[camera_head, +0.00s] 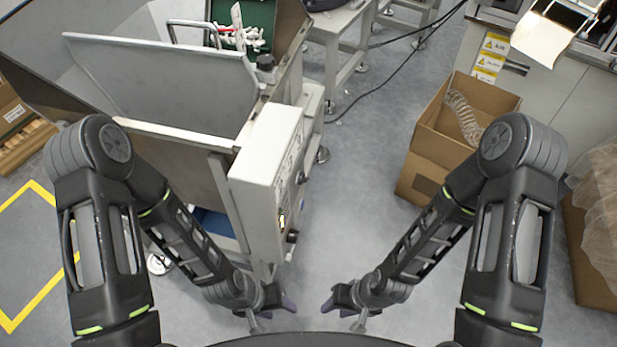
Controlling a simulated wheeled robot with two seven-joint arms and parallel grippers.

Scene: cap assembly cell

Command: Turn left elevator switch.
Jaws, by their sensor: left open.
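A pale grey control box (268,145) stands on the side of the hopper machine. Its narrow right face carries small switches and labels, including a small lit part (281,221) and a dark knob (292,237) low down. I cannot tell from their size which one is the left elevator switch. My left gripper (271,311) is open and empty, low in front of the box and apart from it. My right gripper (343,312) is to its right over the floor, its fingers apart and empty.
The hopper machine's metal panels (165,85) fill the upper left. A cardboard box (436,150) with a coiled clear hose stands at right, by a grey cabinet (560,100). A grey bench (336,30) is behind.

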